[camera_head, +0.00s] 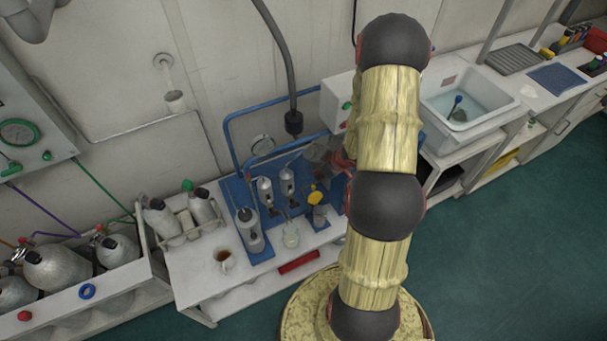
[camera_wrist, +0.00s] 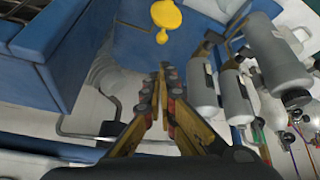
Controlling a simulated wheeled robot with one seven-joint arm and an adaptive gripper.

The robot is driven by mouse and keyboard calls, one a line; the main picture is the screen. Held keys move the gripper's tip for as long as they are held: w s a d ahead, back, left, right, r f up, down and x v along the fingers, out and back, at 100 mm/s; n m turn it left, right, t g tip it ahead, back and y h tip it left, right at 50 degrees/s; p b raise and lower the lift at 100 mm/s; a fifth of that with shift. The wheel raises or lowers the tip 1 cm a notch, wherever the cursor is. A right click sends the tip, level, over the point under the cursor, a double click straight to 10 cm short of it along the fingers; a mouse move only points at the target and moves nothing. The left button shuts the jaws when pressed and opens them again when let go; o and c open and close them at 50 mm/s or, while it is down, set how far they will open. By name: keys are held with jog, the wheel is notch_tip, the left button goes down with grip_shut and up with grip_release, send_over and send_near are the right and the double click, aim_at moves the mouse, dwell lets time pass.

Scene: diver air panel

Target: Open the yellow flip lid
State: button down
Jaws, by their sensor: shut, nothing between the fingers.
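The yellow flip lid (camera_head: 315,197) is a small bright disc with a tab. It sits on a grey fitting at the right end of the blue panel (camera_head: 236,193). In the wrist view the yellow lid (camera_wrist: 167,15) shows at the top, beyond my fingertips and apart from them. I cannot tell clearly whether it is raised. My gripper (camera_wrist: 163,75) is shut with its fingertips together and nothing between them. In the head view my gripper is mostly hidden by my arm, just above and right of the lid.
Grey cylinders (camera_wrist: 272,52) stand on the panel, to the right in the wrist view. A blue box-like part (camera_wrist: 50,50) is close on the left there. A mug (camera_head: 224,261) and a glass beaker (camera_head: 291,239) stand on the white bench. A sink (camera_head: 470,98) is at the right.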

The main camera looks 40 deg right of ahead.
jog(key=b+x, duration=0.3)
jog(key=x, duration=0.6)
jog(key=shift+w+f+b, duration=0.2)
jog(key=shift+f+b, duration=0.1)
jog(key=shift+f, duration=0.05)
jog(key=shift+s+b, duration=0.1)
jog(key=shift+b, duration=0.25)
jog(key=b, duration=0.1)
jog(key=s+t+b, duration=0.1)
jog(key=b, duration=0.1)
jog(key=shift+s+a+r, duration=0.15)
jog(key=shift+s, duration=0.15)
jog(key=shift+s+a+r+p, duration=0.15)
jog(key=shift+s+r+p, duration=0.2)
jog(key=shift+s, duration=0.25)
jog(key=shift+s, duration=0.1)
